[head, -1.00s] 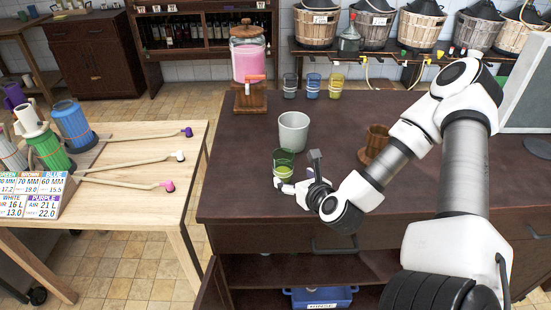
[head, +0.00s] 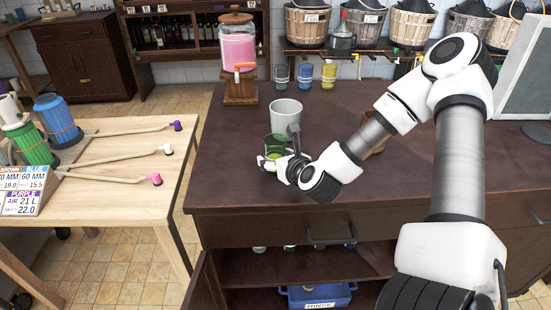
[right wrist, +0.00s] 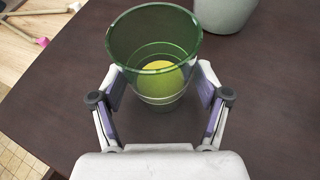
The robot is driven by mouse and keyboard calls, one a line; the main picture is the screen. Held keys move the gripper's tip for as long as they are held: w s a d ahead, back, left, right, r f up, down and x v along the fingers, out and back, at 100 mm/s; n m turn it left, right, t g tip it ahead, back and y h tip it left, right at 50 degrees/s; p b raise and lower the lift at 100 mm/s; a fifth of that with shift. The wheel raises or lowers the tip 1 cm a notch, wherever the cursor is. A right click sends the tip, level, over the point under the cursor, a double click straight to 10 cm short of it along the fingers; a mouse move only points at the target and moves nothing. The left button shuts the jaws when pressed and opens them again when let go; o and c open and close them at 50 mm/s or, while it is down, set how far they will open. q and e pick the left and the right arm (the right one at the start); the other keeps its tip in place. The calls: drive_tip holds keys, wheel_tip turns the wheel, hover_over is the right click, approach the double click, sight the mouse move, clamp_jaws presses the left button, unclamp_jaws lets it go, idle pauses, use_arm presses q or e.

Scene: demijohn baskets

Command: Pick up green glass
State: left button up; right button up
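The green glass (head: 277,141) stands upright on the dark counter, near its front left part. In the right wrist view the green glass (right wrist: 150,75) is clear green, with something yellow-green low inside. My right gripper (head: 276,160) is low at the glass, coming from the front right. In the right wrist view its two fingers (right wrist: 160,90) are on either side of the glass wall, with the pads close against it. I cannot tell whether they press on it. My left gripper is out of view.
A pale grey cup (head: 286,112) stands just behind the glass. A brown cup (head: 374,140) is partly hidden by my right arm. A wooden table (head: 120,175) is on the left.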

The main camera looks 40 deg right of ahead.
sight(280, 151)
drive_tip(key=c, duration=0.9)
drive_tip(key=shift+o, duration=0.2)
drive_tip(key=shift+r, duration=0.1)
